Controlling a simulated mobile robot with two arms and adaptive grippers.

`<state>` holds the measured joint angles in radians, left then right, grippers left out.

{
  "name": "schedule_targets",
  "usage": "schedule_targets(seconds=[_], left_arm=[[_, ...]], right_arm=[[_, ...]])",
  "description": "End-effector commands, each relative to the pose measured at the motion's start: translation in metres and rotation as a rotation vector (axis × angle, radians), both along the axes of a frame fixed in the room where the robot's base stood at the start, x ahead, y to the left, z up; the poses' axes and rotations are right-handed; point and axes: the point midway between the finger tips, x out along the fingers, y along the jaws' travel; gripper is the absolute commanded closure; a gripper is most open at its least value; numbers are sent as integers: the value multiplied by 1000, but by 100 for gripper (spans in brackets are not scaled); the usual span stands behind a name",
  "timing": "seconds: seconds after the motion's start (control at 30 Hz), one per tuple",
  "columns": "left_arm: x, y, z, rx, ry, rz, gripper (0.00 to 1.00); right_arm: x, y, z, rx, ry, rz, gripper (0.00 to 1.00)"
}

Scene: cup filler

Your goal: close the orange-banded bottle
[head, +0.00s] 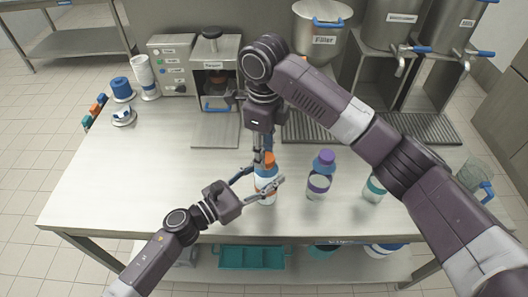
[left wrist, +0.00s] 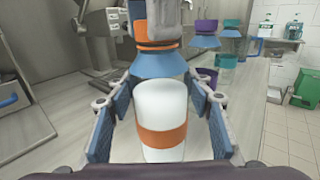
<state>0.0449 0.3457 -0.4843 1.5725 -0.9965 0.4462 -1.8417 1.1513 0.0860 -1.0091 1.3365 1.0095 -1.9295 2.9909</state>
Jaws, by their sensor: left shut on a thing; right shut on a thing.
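The orange-banded bottle (head: 267,196) stands upright near the front edge of the steel table. In the left wrist view its white body, orange band (left wrist: 161,138) and blue shoulder (left wrist: 160,66) show clearly. My left gripper (head: 264,180) is shut on the bottle's body, one blue-padded finger on each side. An orange cap (head: 268,159) is at the top of the bottle, also seen in the left wrist view (left wrist: 155,32). My right gripper (head: 264,149) comes down from above and is shut on the cap. Whether the cap is fully seated I cannot tell.
A purple-capped bottle (head: 319,180) and a teal-banded bottle (head: 373,189), partly behind my right arm, stand to the right. A clear jug (head: 477,178) is at the right edge. Machines and the filler (head: 322,28) line the back.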

Motion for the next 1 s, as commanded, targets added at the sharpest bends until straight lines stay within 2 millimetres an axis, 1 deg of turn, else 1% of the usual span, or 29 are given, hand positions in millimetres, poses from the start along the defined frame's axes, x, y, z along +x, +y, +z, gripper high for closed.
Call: schedule_targets(seconds=[0.27, 0.3, 0.43, 0.47, 0.77, 0.87, 1.0], left_arm=[[0, 0, -1, 1, 2, 1, 100], [0, 0, -1, 1, 2, 1, 100], [0, 0, -1, 1, 2, 1, 100], [0, 0, -1, 1, 2, 1, 100], [0, 0, -1, 0, 3, 0, 100], [0, 0, -1, 0, 3, 0, 100], [0, 0, -1, 0, 3, 0, 100]], right_arm=[[0, 0, 1, 1, -1, -11, 78], [0, 0, 1, 1, -1, -10, 70], [0, 0, 1, 1, -1, -9, 56], [0, 0, 1, 1, -1, -9, 54], [0, 0, 2, 1, -1, -8, 54], [0, 1, 9, 1, -1, -8, 54], [1, 0, 28, 1, -4, -8, 54]])
